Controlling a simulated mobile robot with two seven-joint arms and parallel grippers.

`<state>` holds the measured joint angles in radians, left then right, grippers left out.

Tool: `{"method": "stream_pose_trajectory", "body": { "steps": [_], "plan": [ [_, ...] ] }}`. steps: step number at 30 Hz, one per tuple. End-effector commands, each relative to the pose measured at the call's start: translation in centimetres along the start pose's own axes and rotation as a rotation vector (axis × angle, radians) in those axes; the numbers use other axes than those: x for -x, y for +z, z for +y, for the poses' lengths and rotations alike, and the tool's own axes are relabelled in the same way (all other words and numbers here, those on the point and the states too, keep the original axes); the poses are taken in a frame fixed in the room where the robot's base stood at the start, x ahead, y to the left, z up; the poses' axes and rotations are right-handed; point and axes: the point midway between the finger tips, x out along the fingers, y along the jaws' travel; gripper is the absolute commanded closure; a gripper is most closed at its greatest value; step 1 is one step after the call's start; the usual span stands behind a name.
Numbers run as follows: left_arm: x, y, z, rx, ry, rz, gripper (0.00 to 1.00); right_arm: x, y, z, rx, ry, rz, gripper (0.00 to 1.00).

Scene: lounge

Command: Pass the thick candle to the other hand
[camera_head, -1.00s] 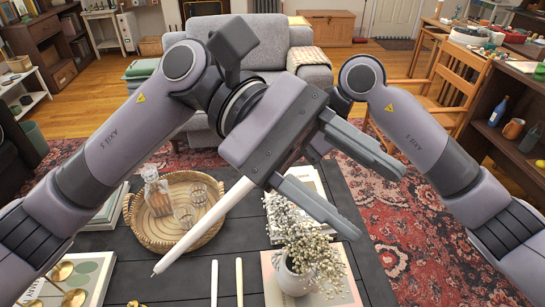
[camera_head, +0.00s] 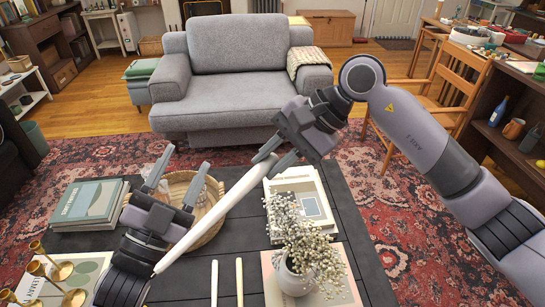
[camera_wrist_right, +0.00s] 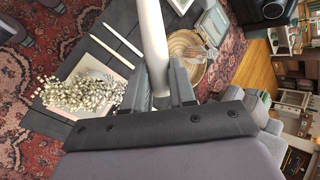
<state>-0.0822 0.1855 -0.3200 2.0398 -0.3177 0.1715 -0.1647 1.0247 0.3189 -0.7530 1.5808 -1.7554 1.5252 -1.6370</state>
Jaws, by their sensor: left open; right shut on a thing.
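The thick candle (camera_head: 220,211), a long white stick, is held slanting above the table. My right gripper (camera_head: 269,162) is shut on its upper end, and its lower end hangs free toward the lower left. In the right wrist view the candle (camera_wrist_right: 152,42) stands out between the two fingers (camera_wrist_right: 160,92). My left gripper (camera_head: 186,160) is open and empty at the lower left. Its fingers point up and away, left of the candle in the picture, and the candle is not between them.
The dark table (camera_head: 345,225) bears a woven tray (camera_head: 222,205), books (camera_head: 90,203), a vase of white flowers (camera_head: 297,275), brass candle holders (camera_head: 62,272) and two thin candles (camera_head: 214,283). My left gripper partly hides the tray. A grey armchair (camera_head: 240,75) stands beyond.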

Motion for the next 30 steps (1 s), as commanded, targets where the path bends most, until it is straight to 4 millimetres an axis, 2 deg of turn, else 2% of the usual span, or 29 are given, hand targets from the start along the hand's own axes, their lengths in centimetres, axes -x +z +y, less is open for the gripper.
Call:
{"method": "stream_pose_trajectory", "body": {
  "steps": [1, 6, 8, 12, 18, 21, 25, 30],
  "plan": [
    [1.8, 2.4, 0.9, 0.056, 0.013, -0.099, 0.47, 0.0, 0.0, 0.0, 0.000, -0.001, 0.000, 1.00],
    [8.0, 8.7, 3.9, 0.225, 0.046, -0.400, 0.47, 0.0, 0.0, 0.0, 0.000, -0.001, 0.000, 1.00],
    [10.5, 10.6, 4.9, 0.280, 0.054, -0.501, 0.47, 0.0, 0.0, 0.0, 0.000, -0.001, 0.000, 1.00],
    [16.9, 13.9, 7.5, 0.402, 0.071, -0.732, 0.47, 0.0, 0.0, 0.0, 0.000, -0.001, 0.000, 1.00],
    [25.1, 16.1, 10.7, 0.540, 0.088, -0.997, 0.47, 0.0, 0.0, 0.0, 0.000, -0.001, 0.000, 1.00],
    [27.9, 16.5, 11.8, 0.583, 0.094, -1.084, 0.47, 0.0, 0.0, 0.0, 0.000, -0.001, 0.000, 1.00],
    [30.0, 16.7, 12.6, 0.614, 0.098, -1.147, 0.47, 0.0, 0.0, 0.0, 0.000, -0.001, 0.000, 1.00],
    [30.6, 16.7, 12.8, 0.625, 0.099, -1.166, 0.47, 0.0, 0.0, 0.0, 0.000, -0.001, 0.000, 1.00]
  ]
}}
